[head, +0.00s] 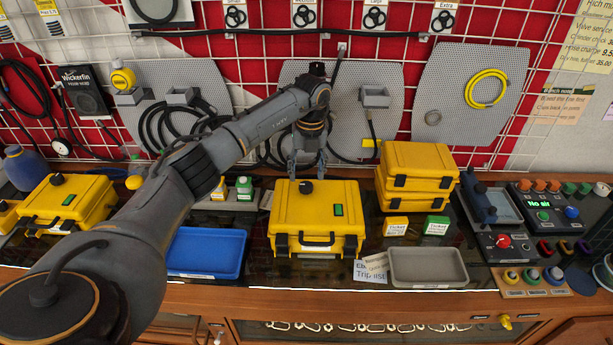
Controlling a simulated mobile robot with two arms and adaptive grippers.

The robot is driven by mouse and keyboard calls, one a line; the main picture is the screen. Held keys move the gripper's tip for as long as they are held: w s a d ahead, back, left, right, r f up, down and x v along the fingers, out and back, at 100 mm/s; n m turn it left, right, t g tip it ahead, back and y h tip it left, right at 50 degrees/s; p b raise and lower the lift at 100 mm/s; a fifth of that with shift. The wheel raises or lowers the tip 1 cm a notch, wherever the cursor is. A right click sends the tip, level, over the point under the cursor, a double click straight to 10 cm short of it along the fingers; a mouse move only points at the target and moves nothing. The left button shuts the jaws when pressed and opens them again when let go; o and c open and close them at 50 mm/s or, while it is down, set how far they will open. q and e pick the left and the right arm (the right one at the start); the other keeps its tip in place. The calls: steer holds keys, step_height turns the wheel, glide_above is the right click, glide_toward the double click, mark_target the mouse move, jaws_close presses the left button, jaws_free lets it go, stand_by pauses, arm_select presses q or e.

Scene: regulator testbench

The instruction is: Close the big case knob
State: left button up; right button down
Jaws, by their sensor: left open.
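The big yellow case (318,215) lies shut on the bench in the middle of the head view. Its black knob (306,187) sits on the lid, left of a small green display (338,210). My left arm reaches in from the lower left. My left gripper (306,172) is open and empty, pointing down just behind and above the knob. I cannot tell whether a fingertip touches the case. A smaller yellow case (66,203) with its own black knob stands at the left. My right gripper is not in view.
A blue tray (206,274) and a grey tray (428,284) flank the case in front. Stacked yellow cases (418,176) stand close at its right. Hoses hang on the grid wall behind. A control panel (503,243) is at the right.

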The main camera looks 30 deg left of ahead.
mark_target(306, 184)
arm_select(q)
steer(key=shift+f+p, duration=0.35)
steer(key=shift+f, duration=1.5)
steer(key=c, duration=1.2)
